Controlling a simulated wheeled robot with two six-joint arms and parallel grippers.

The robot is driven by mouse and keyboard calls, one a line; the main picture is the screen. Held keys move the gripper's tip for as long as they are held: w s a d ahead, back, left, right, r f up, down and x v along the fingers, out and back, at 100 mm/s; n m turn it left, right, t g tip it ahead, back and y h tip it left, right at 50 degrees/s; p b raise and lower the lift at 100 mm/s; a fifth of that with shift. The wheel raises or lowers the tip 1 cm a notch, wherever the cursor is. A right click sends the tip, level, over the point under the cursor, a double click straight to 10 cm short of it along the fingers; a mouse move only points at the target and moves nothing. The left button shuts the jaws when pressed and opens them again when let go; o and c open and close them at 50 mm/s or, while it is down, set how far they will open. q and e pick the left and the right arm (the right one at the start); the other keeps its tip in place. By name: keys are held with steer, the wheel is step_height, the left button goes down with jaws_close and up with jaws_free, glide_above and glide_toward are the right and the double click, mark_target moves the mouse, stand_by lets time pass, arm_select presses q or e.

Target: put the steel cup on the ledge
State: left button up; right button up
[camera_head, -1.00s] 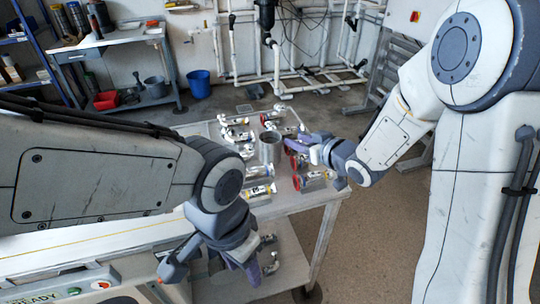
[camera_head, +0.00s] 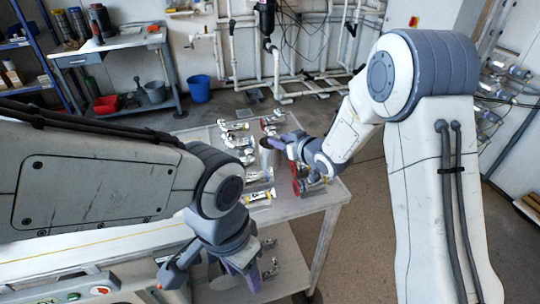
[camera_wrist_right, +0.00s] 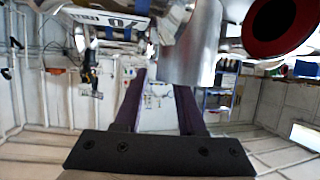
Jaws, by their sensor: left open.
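The steel cup (camera_head: 267,153) is a grey cylinder standing on the work table (camera_head: 300,203). It looms in the right wrist view (camera_wrist_right: 197,48), beyond the fingertips and to the right of centre. My right gripper (camera_head: 283,143) is beside the cup's upper part in the head view. In the wrist view (camera_wrist_right: 160,88) its purple fingers are apart with nothing between them; contact with the cup cannot be told. My left gripper (camera_head: 208,272) is open and empty, low at the near side of the table. I cannot tell which surface is the ledge.
Red-ended fittings (camera_head: 298,178) stand close to the cup's right. Several white and metal fittings (camera_head: 236,140) lie along its left. A panel with a green button (camera_head: 74,297) is at lower left. A blue bucket (camera_head: 199,88) stands on the floor behind.

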jaws_close()
steer(key=shift+f, duration=0.1)
stand_by(1.2)
